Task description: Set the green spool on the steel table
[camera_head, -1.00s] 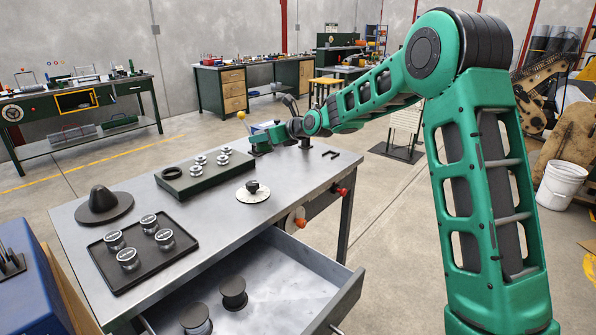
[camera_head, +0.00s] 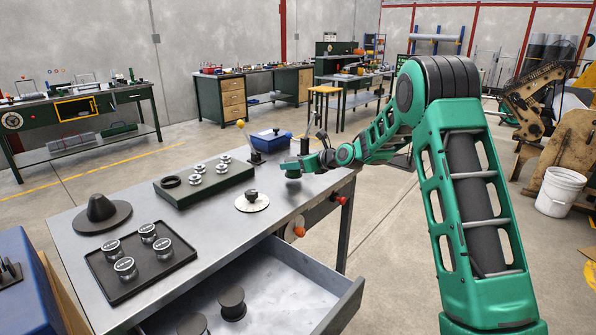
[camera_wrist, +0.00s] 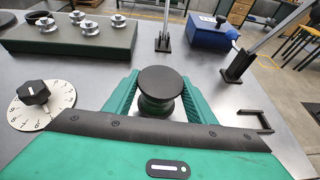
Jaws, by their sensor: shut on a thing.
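The green spool (camera_wrist: 159,90) has a wide black top disc and a green body below it. My gripper (camera_wrist: 158,98) has a finger on each side of it and is shut on it. In the head view, my gripper (camera_head: 303,160) is over the far right part of the steel table (camera_head: 215,228). The spool (camera_head: 293,173) hangs low there, upright and close to the tabletop. I cannot tell whether its underside touches the table, as it is hidden.
The white dial (camera_head: 252,202) and green block with metal knobs (camera_head: 205,183) are left of my gripper. A blue box (camera_head: 270,140) and thin posts stand behind it. A black bracket (camera_wrist: 256,121) lies right. The open drawer (camera_head: 300,290) holds dark spools.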

